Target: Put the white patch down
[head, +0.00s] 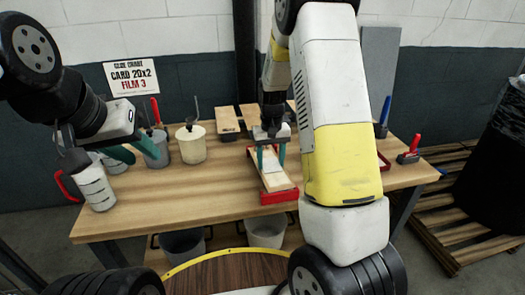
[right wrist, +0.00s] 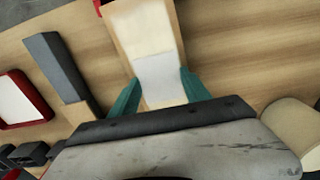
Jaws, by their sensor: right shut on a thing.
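The white patch (head: 270,161) lies flat between the teal fingers of my right gripper (head: 270,157), over a pale wooden board (head: 277,182) on the workbench. In the right wrist view the patch (right wrist: 160,82) spans the gap between the two fingers, which touch its side edges, and my right gripper (right wrist: 160,98) is shut on it. The board (right wrist: 138,32) extends beyond it. I cannot tell whether the patch touches the board. My left gripper (head: 133,151) is empty at the left, its two teal fingers apart, above the bench's left end.
A red end piece (head: 279,196) sits at the board's near end. A white jug with a red handle (head: 95,188), a grey cup (head: 155,150) and a cream pot (head: 191,145) stand at the left. A red-handled tool (head: 409,152) lies right.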

